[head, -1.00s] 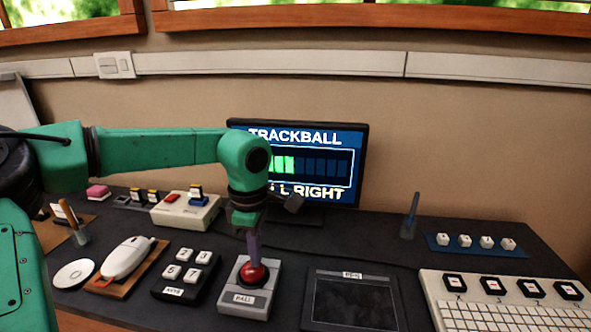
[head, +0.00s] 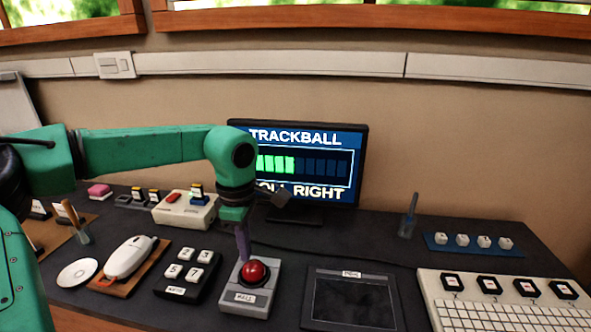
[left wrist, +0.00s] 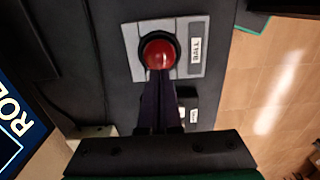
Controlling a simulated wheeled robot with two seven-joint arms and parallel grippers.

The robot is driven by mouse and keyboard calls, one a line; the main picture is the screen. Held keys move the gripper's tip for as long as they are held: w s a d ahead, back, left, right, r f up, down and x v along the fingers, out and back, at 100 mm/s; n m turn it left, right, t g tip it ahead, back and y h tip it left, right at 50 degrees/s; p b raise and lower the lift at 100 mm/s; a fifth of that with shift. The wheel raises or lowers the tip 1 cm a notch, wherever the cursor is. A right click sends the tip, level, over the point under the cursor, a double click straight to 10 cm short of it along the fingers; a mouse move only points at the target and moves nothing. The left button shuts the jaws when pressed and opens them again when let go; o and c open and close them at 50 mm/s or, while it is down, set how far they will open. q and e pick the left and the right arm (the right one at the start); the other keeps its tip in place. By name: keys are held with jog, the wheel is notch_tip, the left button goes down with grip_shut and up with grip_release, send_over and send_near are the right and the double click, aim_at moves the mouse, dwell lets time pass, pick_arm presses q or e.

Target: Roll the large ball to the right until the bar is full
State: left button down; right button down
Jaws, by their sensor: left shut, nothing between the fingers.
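The large red ball (head: 254,272) sits in a grey trackball housing (head: 245,299) with a label on its front. My left gripper (head: 243,258) is shut and empty, its dark fingers pointing down at the upper left side of the ball. In the left wrist view the fingertips (left wrist: 159,76) reach the edge of the red ball (left wrist: 158,53); I cannot tell whether they touch it. The monitor (head: 330,165) reads TRACKBALL and ROLL RIGHT, partly covered by my arm. The bar (head: 290,165) on it is green on its left part and dark on its right. My right gripper is not in view.
A black keypad (head: 187,275) and a white mouse-like device (head: 130,257) stand left of the ball. A dark tablet (head: 352,300) lies right of it, and a white keyboard (head: 500,305) farther right. A beige switch box (head: 185,212) is behind.

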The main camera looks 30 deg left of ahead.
pick_arm(q)
jog(key=shift+f+b, duration=0.6)
jog(key=shift+f, duration=0.15)
dwell(0.3)
jog(key=shift+w+d+r, duration=0.1)
jog(key=shift+d+r, duration=0.05)
jog(key=shift+d, duration=0.15)
jog(key=shift+w+d+f, duration=0.15)
jog(key=shift+d+f, duration=0.05)
jog(key=shift+d, duration=0.3)
jog(key=shift+w+d+r, duration=0.1)
jog(key=shift+w+d, duration=0.05)
jog(key=shift+d, duration=0.15)
jog(key=shift+r, duration=0.1)
jog(key=shift+r+p, duration=0.4)
jog(key=shift+r, duration=0.25)
jog(key=shift+a, duration=0.1)
